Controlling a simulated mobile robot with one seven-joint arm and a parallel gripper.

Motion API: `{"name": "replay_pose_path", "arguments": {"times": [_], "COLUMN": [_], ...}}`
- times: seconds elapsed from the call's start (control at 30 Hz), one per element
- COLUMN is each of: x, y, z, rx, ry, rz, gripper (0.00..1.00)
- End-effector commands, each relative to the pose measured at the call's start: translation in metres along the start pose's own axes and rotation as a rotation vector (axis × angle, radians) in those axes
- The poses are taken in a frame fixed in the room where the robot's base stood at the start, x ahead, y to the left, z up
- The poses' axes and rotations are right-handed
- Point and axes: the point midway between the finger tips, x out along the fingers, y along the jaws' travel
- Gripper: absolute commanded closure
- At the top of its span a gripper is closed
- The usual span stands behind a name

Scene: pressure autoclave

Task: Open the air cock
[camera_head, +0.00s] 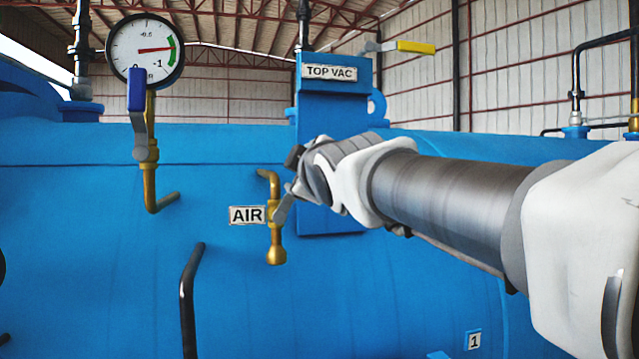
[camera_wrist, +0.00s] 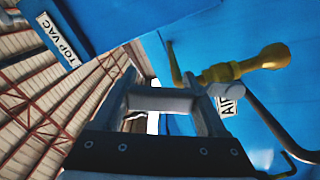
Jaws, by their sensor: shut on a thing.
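The air cock (camera_head: 275,238) is a brass valve on a bent brass pipe on the blue vessel, just right of the AIR label (camera_head: 247,215). Its short grey lever (camera_head: 284,210) slants up and right from the brass body to my gripper (camera_head: 296,182). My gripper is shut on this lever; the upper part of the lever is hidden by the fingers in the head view. In the wrist view the brass body (camera_wrist: 248,65) lies just beyond the right finger, and a grey bar, likely the lever (camera_wrist: 160,101), crosses between the fingers of my gripper (camera_wrist: 165,95).
The blue TOP VAC box (camera_head: 330,100) stands right behind my gripper, with a yellow-handled lever (camera_head: 415,47) above it. A pressure gauge (camera_head: 145,48) and a blue-handled valve (camera_head: 136,92) are at left. A dark bent rail (camera_head: 188,295) sticks out below left.

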Motion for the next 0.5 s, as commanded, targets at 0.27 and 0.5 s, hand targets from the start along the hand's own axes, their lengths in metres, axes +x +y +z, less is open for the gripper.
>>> {"name": "replay_pose_path", "arguments": {"times": [0.27,0.5], "x": [0.0002,0.0002], "y": [-0.0005,-0.0001], "z": [-0.0053,-0.0064], "rx": [-0.080,-0.094], "ry": [0.000,0.001], "rz": [-0.001,-0.001], "gripper": [1.00,1.00]}}
